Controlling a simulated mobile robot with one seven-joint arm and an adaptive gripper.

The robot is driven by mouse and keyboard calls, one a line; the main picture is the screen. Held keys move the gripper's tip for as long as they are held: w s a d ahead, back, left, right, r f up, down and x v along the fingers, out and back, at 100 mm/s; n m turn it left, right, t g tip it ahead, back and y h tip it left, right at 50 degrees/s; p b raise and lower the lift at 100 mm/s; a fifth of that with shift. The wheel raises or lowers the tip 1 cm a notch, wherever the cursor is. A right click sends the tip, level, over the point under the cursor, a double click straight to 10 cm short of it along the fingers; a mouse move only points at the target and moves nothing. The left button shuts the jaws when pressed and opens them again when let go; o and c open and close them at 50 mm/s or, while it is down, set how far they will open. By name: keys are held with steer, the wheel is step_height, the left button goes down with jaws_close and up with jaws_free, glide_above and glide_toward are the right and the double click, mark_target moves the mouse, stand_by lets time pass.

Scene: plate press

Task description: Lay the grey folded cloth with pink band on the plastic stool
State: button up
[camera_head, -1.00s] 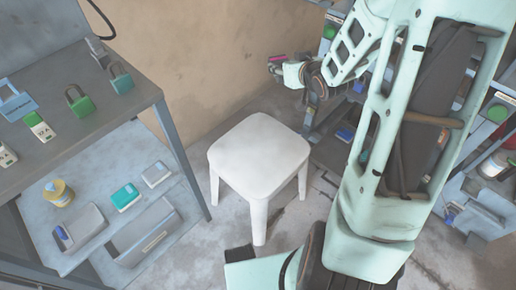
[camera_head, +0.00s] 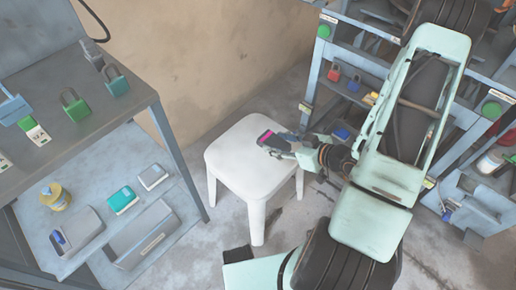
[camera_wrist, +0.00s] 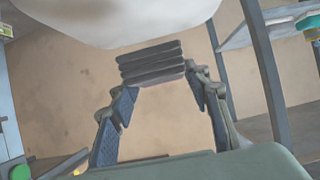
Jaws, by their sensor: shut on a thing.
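The grey folded cloth (camera_head: 268,137) shows a pink edge at its top in the head view. My gripper (camera_head: 279,146) is shut on it and holds it over the right part of the white plastic stool's seat (camera_head: 236,160). In the wrist view the cloth (camera_wrist: 150,64) is a stack of dark layers at the fingertips of my gripper (camera_wrist: 160,86), close to the white stool (camera_wrist: 110,22). I cannot tell whether the cloth touches the seat. The pink band is not visible in the wrist view.
A grey workbench (camera_head: 118,124) with padlocks stands left of the stool, with a lower shelf (camera_head: 92,206) of boxes and a yellow jar. Shelving (camera_head: 320,62) with small items stands at the right. The left part of the seat is clear.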

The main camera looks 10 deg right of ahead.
mark_target(268, 139)
steer(key=b+x, duration=0.1)
steer(key=x, duration=0.4)
steer(key=shift+w+d, duration=0.1)
steer(key=shift+w, duration=0.15)
steer(key=w+f, duration=0.1)
steer(key=w+a+f+b, duration=0.1)
steer(key=f, duration=0.1)
steer(key=w+a+f+b, duration=0.1)
steer(key=f, duration=0.1)
steer(key=shift+w+f, duration=0.15)
steer(key=shift+w, duration=0.25)
steer(key=shift+w+f+b, duration=0.15)
steer(key=shift+f+b, duration=0.55)
steer(key=shift+f, duration=0.9)
steer(key=shift+f, duration=0.2)
steer(key=o, duration=1.2)
steer(key=shift+r, duration=0.1)
steer(key=shift+c, duration=0.2)
